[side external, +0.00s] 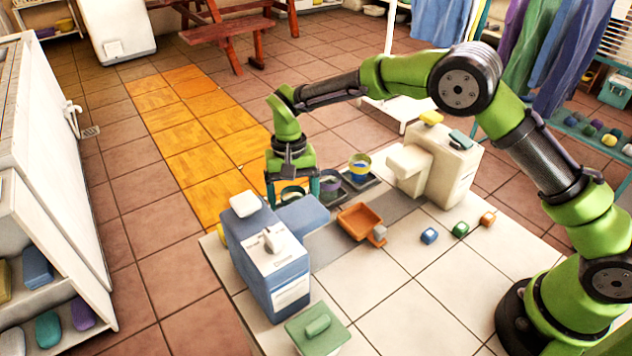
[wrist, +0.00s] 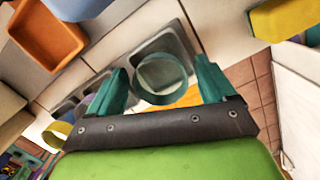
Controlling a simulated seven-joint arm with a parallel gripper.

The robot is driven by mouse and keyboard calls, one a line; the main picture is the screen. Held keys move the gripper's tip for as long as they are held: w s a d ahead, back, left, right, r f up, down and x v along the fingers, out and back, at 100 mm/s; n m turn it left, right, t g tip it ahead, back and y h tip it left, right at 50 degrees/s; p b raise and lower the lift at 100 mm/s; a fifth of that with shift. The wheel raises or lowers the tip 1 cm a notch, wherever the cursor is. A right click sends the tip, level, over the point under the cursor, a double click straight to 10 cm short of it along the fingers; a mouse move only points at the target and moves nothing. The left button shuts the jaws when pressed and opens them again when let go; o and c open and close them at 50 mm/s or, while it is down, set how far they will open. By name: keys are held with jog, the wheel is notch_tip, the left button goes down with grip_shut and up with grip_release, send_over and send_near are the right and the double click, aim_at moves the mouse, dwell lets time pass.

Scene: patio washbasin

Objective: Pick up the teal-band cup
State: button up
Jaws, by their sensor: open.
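The teal-band cup (wrist: 160,77) stands in a grey tray recess in the wrist view, seen from above, its rim a teal ring. In the side view the cup (side external: 292,192) shows low between my fingers, partly hidden by them. My gripper (side external: 292,189) points down over it and is open. In the wrist view its two teal fingers (wrist: 161,70) stand left and right of the cup. Gaps show on both sides there; I cannot tell whether either finger touches it.
A cup with a purple band (side external: 329,187) and a yellow-and-blue cup (side external: 360,165) stand in line to the right. A blue-and-white dispenser (side external: 272,255) stands close in front. An orange tray (side external: 360,221) and a cream dispenser (side external: 440,165) are right. Small coloured blocks lie on the tiles.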

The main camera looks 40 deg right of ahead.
jog(key=c, duration=1.1)
jog(key=shift+r, duration=0.1)
